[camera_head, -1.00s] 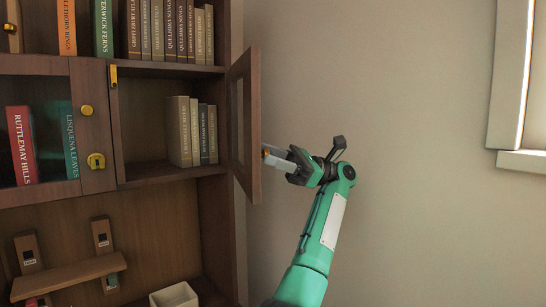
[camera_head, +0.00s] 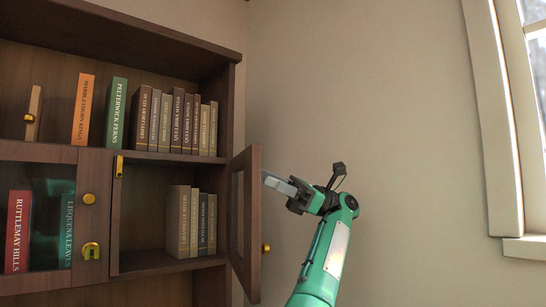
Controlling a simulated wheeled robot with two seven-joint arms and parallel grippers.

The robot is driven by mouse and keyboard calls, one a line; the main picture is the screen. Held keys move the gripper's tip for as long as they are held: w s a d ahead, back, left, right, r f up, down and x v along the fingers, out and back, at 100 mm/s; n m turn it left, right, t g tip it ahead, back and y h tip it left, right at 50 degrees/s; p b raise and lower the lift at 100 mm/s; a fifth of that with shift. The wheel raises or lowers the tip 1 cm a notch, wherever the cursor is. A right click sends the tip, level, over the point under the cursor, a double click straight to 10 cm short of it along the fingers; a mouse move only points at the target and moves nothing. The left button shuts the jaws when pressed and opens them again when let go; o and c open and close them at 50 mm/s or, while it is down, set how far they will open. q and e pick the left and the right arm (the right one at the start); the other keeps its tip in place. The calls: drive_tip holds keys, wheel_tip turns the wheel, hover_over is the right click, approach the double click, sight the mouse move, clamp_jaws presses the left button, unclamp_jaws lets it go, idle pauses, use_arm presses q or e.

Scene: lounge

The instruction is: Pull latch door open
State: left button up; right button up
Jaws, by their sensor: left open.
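The latch door (camera_head: 246,220) is a brown framed glass door at the right end of the cabinet. It stands wide open, swung out from its compartment and seen nearly edge-on. Its brass knob (camera_head: 266,248) shows on the outer face, to the right. My left gripper (camera_head: 268,181) is on the outer side of the door, with its pale fingers pointing left toward the upper part of the frame. It is open and holds nothing. It is above the knob and apart from it. I cannot tell whether the fingertips touch the frame. My right gripper is not in view.
The open compartment (camera_head: 145,220) holds several books (camera_head: 190,220). A shut glass door (camera_head: 94,225) with a brass knob and latch is to its left. More books stand on the upper shelf. The wall right of the cabinet is bare, up to a window (camera_head: 500,120).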

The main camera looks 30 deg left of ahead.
use_arm(q)
wheel_tip(320, 180, up, 5)
drive_tip(key=shift+r+p, duration=0.15)
drive_tip(key=shift+p, duration=0.55)
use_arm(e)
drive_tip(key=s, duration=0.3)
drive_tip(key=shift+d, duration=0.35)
